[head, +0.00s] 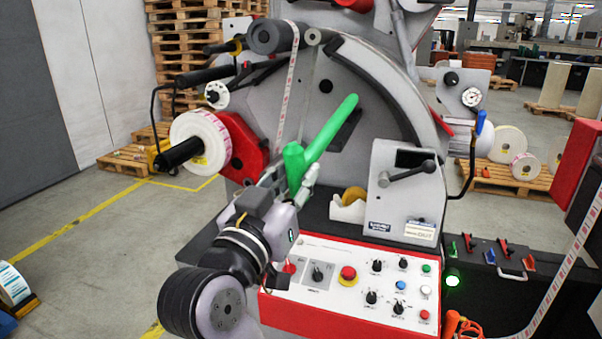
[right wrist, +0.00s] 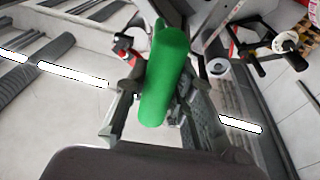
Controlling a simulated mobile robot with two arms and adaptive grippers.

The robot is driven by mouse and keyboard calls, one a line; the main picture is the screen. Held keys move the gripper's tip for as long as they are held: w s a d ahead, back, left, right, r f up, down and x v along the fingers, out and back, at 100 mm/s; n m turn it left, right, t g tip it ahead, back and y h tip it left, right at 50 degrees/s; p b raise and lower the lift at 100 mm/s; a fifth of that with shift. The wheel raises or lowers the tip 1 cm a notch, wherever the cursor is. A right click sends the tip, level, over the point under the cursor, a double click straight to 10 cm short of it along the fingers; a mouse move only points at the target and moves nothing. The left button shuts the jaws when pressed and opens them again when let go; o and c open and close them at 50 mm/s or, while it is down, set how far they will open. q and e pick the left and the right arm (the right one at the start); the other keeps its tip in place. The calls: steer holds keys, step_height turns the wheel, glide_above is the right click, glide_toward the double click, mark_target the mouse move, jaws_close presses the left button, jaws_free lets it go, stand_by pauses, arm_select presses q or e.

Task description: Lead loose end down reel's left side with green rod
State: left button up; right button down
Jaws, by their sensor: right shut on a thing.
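The green rod (head: 329,133) is held slanting, its far end up and to the right in the head view. My right gripper (head: 291,177) is shut on its near, lower part. The rod also fills the middle of the right wrist view (right wrist: 165,75), between the fingers. The printed label web (head: 288,88) hangs from the top roller (head: 270,37) and runs down behind the rod and gripper; its lower end is hidden there. The reel (head: 203,141), a white roll on a black spindle, sits left of the web and rod, apart from the rod. My left gripper is not in view.
The red control panel (head: 345,290) lies below my right gripper. A grey unit with a black lever (head: 400,195) stands to the right, beside a small tape roll (head: 350,205). Another label strip (head: 568,272) runs at far right. Floor at left is mostly clear.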

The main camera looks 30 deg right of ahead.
steer(key=a+f+y, duration=0.2)
steer(key=a+f, duration=0.1)
steer(key=shift+w+a+n+y, duration=0.1)
steer(key=shift+a+n+y, duration=0.2)
steer(key=shift+y, duration=0.1)
steer(key=p+x, duration=0.2)
steer(key=x, duration=0.8)
steer(key=shift+w+d+r, duration=0.15)
steer(key=shift+w+d, duration=0.1)
steer(key=shift+d, duration=0.05)
